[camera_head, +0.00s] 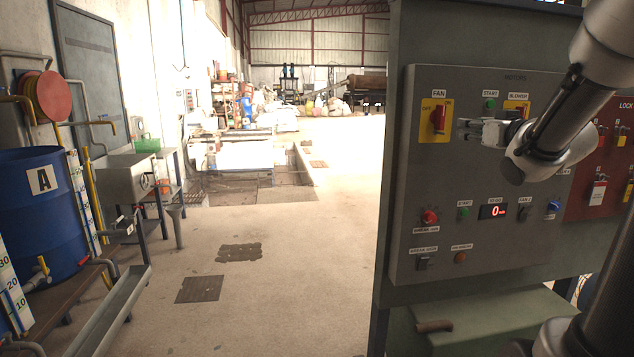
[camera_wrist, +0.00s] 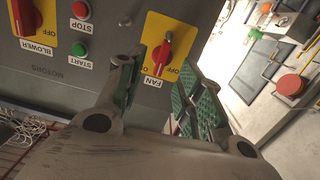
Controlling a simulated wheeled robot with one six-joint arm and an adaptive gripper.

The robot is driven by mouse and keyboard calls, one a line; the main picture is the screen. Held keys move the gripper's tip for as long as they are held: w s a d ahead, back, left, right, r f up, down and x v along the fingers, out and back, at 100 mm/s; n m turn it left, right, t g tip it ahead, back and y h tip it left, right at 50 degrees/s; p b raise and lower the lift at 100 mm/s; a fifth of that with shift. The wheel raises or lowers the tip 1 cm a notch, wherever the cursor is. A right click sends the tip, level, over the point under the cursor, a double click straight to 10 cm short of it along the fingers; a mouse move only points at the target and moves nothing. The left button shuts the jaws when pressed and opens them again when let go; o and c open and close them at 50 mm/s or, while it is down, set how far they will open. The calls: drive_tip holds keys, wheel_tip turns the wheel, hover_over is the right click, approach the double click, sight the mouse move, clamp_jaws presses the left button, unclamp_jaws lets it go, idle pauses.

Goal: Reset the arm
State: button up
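My gripper (camera_head: 468,129) is in front of the grey control panel (camera_head: 470,205), just right of the red FAN switch (camera_head: 438,118) on its yellow plate in the head view. The wrist view shows my gripper (camera_wrist: 160,82) with its two green-padded fingers apart and nothing between them. The FAN switch (camera_wrist: 161,58) shows upside down beyond the gap between the fingertips, apparently clear of them. My forearm comes in from the upper right and covers part of the panel.
The panel also carries the BLOWER switch (camera_wrist: 23,18), a green START button (camera_wrist: 80,48), a red STOP button (camera_wrist: 80,10) and a digital display reading 0 (camera_head: 494,211). A red lockout panel (camera_head: 603,160) is at the right. Open floor (camera_head: 290,260) lies left of the cabinet.

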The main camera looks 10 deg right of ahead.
drive_tip(key=s+d+f+m+g+h, duration=0.1)
drive_tip(key=s+d+f+g+h, duration=0.15)
drive_tip(key=f, duration=0.35)
drive_tip(key=s+d+f+m+g+h, duration=0.1)
drive_tip(key=s+d+f+m+g, duration=0.1)
drive_tip(key=s+d+f+g, duration=0.3)
drive_tip(key=s+a+f+g, duration=0.4)
drive_tip(key=s+f, duration=0.1)
drive_tip(key=s, duration=0.3)
drive_tip(key=s+a+r+n+g+y, duration=0.1)
drive_tip(key=s+a+n+y, duration=0.1)
drive_tip(key=s+a, duration=1.1)
drive_tip(key=shift+a+n+g+y, duration=0.3)
drive_tip(key=shift+a+g+y, duration=0.05)
drive_tip(key=shift+a+y, duration=0.35)
drive_tip(key=shift+d, duration=0.1)
